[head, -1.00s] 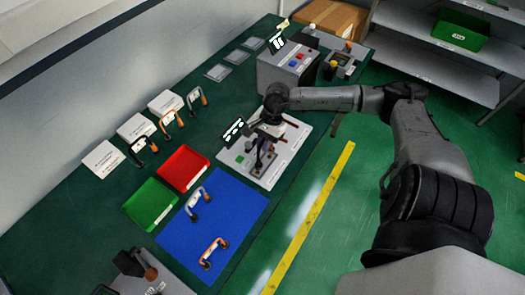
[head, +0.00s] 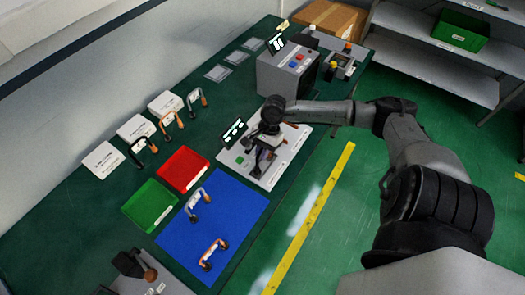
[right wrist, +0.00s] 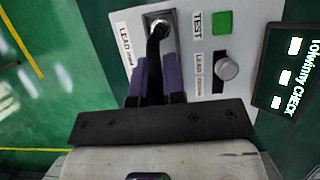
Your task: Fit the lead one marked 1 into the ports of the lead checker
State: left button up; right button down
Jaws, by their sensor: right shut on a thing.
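The lead checker (head: 283,152) is a pale panel with a green TEST button (right wrist: 222,23), a grey knob (right wrist: 227,69) and a dark display (head: 233,130). My right gripper (head: 262,150) is low over the panel, fingers pointing down. In the right wrist view its purple-tipped fingers (right wrist: 157,80) are shut on a black lead (right wrist: 157,45). The lead's far end is at a metal port (right wrist: 159,22) beside the LEAD label; I cannot tell whether it is seated. Its other end and any number on it are hidden. My left gripper is not in view.
A blue mat (head: 235,222) holds a silver lead (head: 198,203) and a copper lead (head: 212,253). Red (head: 183,168) and green (head: 150,204) trays lie beside it. A grey box (head: 285,75) with buttons stands behind the checker.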

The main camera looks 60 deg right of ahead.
jog(key=c, duration=1.2)
grip_release()
